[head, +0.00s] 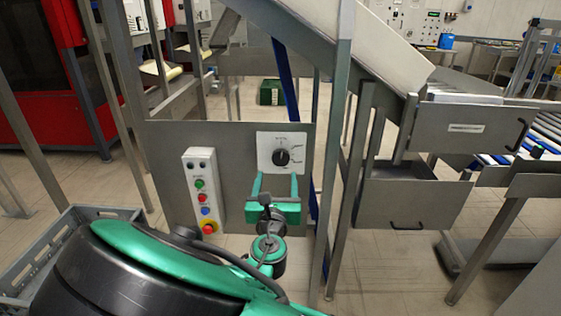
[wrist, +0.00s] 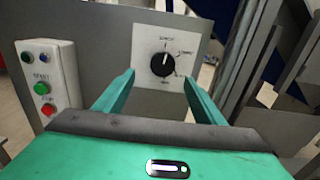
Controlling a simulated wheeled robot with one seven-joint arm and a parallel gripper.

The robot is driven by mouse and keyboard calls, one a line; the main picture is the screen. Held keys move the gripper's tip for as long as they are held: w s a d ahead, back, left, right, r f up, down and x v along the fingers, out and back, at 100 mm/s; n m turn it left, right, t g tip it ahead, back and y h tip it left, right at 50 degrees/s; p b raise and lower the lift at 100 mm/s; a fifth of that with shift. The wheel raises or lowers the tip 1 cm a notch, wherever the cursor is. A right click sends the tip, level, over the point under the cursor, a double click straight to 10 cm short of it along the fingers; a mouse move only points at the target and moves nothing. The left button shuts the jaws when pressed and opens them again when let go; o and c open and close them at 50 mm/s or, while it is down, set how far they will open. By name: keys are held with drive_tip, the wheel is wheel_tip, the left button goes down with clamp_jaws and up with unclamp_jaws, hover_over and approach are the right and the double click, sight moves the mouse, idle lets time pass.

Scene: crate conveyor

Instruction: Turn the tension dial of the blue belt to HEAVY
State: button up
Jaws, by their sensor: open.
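The tension dial (head: 281,157) is a round black knob on a white plate (head: 267,147), fixed to a grey metal panel. In the wrist view the dial (wrist: 162,65) has a white pointer mark directed roughly upward. Small labels stand above it and on its right side, too small to read surely. My green gripper (head: 276,181) is open and empty, just in front of and slightly below the dial. In the wrist view its fingers (wrist: 159,80) are apart, one on each side of the knob and not touching it. Which belt the dial serves is not readable.
A button box (head: 203,186) with green, red and blue buttons is left of the dial. A steel post (head: 337,150) and a dark blue strip (head: 285,85) stand close on the right. Metal drawers (head: 410,195) are further right. A grey crate (head: 40,262) lies lower left.

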sight(280, 159)
drive_tip(key=w, duration=1)
drive_tip(key=shift+w+d, duration=0.2)
drive_tip(key=shift+d, duration=0.2)
drive_tip(key=c, duration=1.1)
drive_tip(key=shift+o, duration=0.2)
drive_tip(key=shift+a, duration=0.1)
